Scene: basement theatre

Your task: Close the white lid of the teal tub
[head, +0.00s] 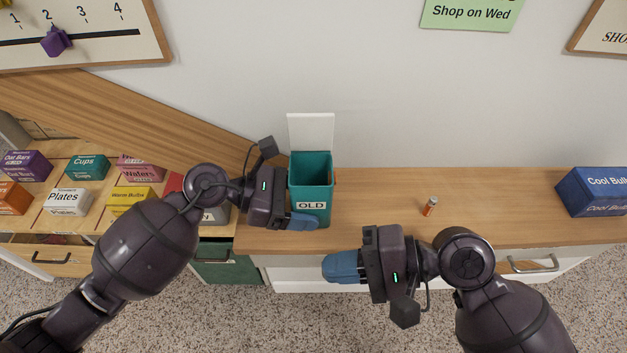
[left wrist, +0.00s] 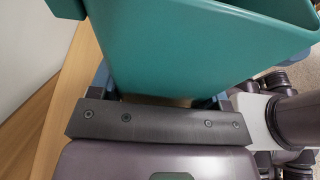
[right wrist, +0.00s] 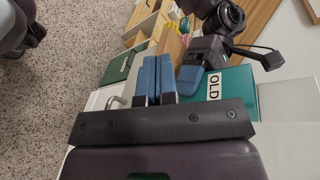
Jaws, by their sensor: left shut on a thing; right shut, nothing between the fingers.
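The teal tub (head: 312,176) stands upright on the wooden counter, with an "OLD" label on its front. Its white lid (head: 311,131) stands open and upright at the back rim, near the wall. My left gripper (head: 303,222) is shut on the tub, its blue fingers around the lower body; the tub wall fills the left wrist view (left wrist: 190,45). My right gripper (head: 340,267) is shut and empty, in front of the counter edge, right of and below the tub. In the right wrist view the tub (right wrist: 236,85) and lid (right wrist: 287,105) lie beyond the closed blue fingers (right wrist: 154,75).
A small orange battery-like item (head: 430,206) stands on the counter right of the tub. A blue box (head: 592,192) sits at the far right. Several product boxes stand on shelves at left, including a yellow one (head: 131,199). The counter between tub and battery is clear.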

